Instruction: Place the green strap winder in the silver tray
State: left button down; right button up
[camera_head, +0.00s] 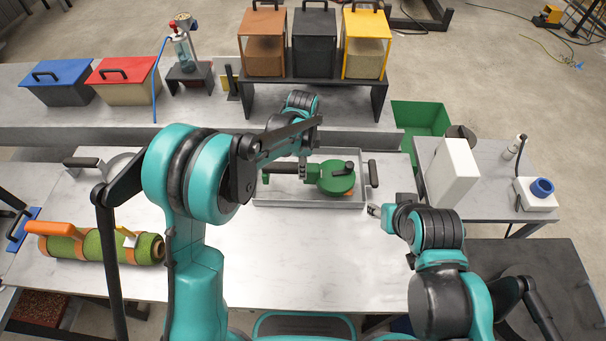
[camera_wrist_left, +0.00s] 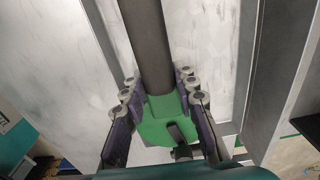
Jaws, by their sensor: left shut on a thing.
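The green strap winder (camera_head: 337,178), a round green disc with a dark bar, is over the silver tray (camera_head: 310,205) on the middle of the bench. My left gripper (camera_head: 306,172) is shut on the winder's green neck beside the bar. The left wrist view shows the winder (camera_wrist_left: 162,125) between the two fingers of my left gripper (camera_wrist_left: 160,97). I cannot tell whether the winder touches the tray floor. My right gripper (camera_head: 374,210) is just right of the tray's front corner, apart from the winder. Its finger opening is too small to read.
A turf roll (camera_head: 92,247) with orange handle lies at the left. Lidded bins (camera_head: 314,42) stand on a raised shelf behind. A white block (camera_head: 452,172) stands on the right table, with a green crate (camera_head: 420,118) behind it. The bench front is clear.

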pick_arm(q)
notch_tip(320, 180, down, 4)
jog(key=shift+r+b, duration=0.2)
jog(key=shift+b, duration=0.2)
jog(key=shift+f, duration=0.1)
jog(key=c, duration=1.2)
grip_release()
